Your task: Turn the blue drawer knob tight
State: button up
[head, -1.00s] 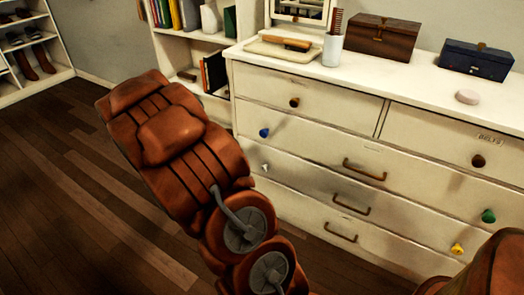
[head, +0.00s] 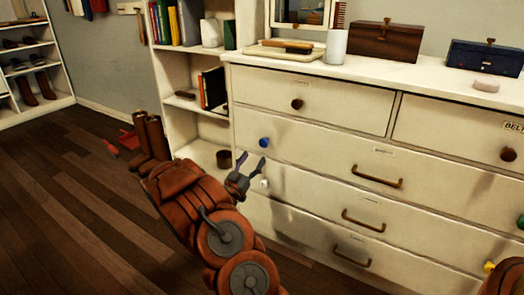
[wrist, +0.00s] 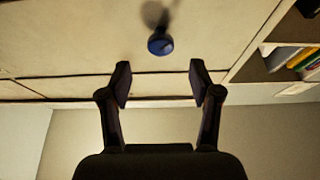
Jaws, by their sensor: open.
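The blue drawer knob (head: 264,143) sits at the left end of a drawer front on the white dresser (head: 310,125). My gripper (head: 251,168) is open and empty, just below and a little left of the knob in the head view. In the wrist view the blue knob (wrist: 160,42) stands out from the drawer front, beyond and roughly centred between the open fingertips (wrist: 160,75). The fingers are apart from the knob. Whether the knob is loose or tight cannot be told.
A white knob (head: 264,183) is on the drawer below, close to my gripper. Brown bar handles (head: 377,176) stick out to the right. A bookshelf (head: 197,110) stands left of the dresser. Brown boots (head: 151,140) stand on the floor behind my arm. Open floor lies at left.

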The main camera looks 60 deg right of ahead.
aim_at(262, 145)
jog(key=shift+b+x, duration=1.2)
jog(key=shift+x, duration=2.35)
jog(key=shift+w, duration=0.1)
jog(key=shift+c, duration=0.2)
jog(key=c, duration=1.1)
